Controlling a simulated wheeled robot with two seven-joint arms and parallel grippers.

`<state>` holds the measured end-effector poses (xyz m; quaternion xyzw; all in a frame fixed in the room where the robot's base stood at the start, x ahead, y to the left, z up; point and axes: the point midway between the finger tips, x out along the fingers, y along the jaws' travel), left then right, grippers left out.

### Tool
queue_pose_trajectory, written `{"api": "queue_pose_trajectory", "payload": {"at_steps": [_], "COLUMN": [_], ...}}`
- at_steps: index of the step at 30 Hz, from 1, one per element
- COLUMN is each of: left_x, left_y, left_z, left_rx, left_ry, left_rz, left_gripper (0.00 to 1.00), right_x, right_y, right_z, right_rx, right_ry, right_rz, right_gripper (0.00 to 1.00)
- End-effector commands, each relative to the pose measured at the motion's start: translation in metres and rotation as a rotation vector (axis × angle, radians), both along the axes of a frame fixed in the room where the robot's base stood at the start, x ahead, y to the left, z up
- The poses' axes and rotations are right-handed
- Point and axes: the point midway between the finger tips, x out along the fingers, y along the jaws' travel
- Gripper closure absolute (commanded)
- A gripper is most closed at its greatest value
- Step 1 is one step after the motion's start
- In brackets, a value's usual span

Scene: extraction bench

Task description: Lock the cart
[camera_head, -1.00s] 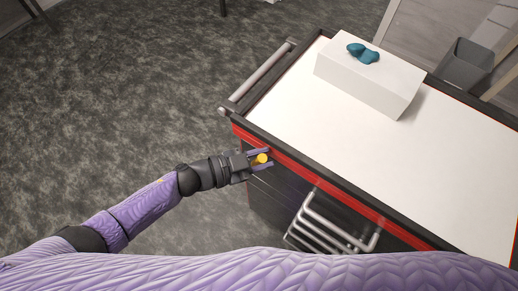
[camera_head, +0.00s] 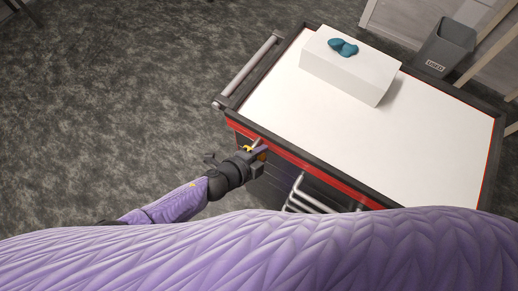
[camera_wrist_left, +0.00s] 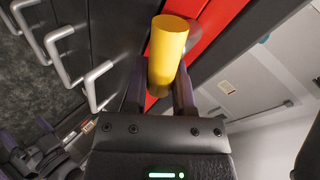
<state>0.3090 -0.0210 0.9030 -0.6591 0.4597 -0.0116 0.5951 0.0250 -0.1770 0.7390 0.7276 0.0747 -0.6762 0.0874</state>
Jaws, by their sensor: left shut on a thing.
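The cart (camera_head: 420,140) has a white top, a dark rim and a red band below it. A yellow cylinder (camera_head: 247,149) is at the cart's near-left corner, by the red band. It also shows large in the left wrist view (camera_wrist_left: 167,50), upright between the fingers, with the red band behind. My left gripper (camera_head: 257,153) is shut on this yellow cylinder; in the head view the hand partly hides it. Where the cylinder joins the cart is hidden.
A white box (camera_head: 345,75) with teal objects (camera_head: 343,47) on it stands on the cart's far side. A push bar (camera_head: 247,70) runs along the left end. Metal drawer handles (camera_head: 308,195) stick out of the front. A grey bin (camera_head: 445,45) stands beyond. The floor at left is clear.

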Motion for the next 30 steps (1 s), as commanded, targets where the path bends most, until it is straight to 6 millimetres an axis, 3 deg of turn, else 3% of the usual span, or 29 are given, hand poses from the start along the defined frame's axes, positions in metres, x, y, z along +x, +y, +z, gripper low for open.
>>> {"api": "queue_pose_trajectory", "payload": {"at_steps": [14, 30], "left_x": [-0.0009, -0.0012], "left_y": [-0.0009, -0.0006], "left_z": [-0.0084, -0.0098], "left_rx": [0.214, 0.254], "left_ry": [-0.154, -0.182], "left_rz": [0.0, -0.001], "left_gripper": [1.0, 1.0], "right_x": [0.0, -0.0006], "right_y": [0.0003, 0.0001], "right_z": [-0.0026, -0.0034], "right_rx": [0.0, 0.0], "right_ry": [0.0, 0.001], "right_rz": [0.0, -0.001], "right_gripper": [0.0, 0.0]}}
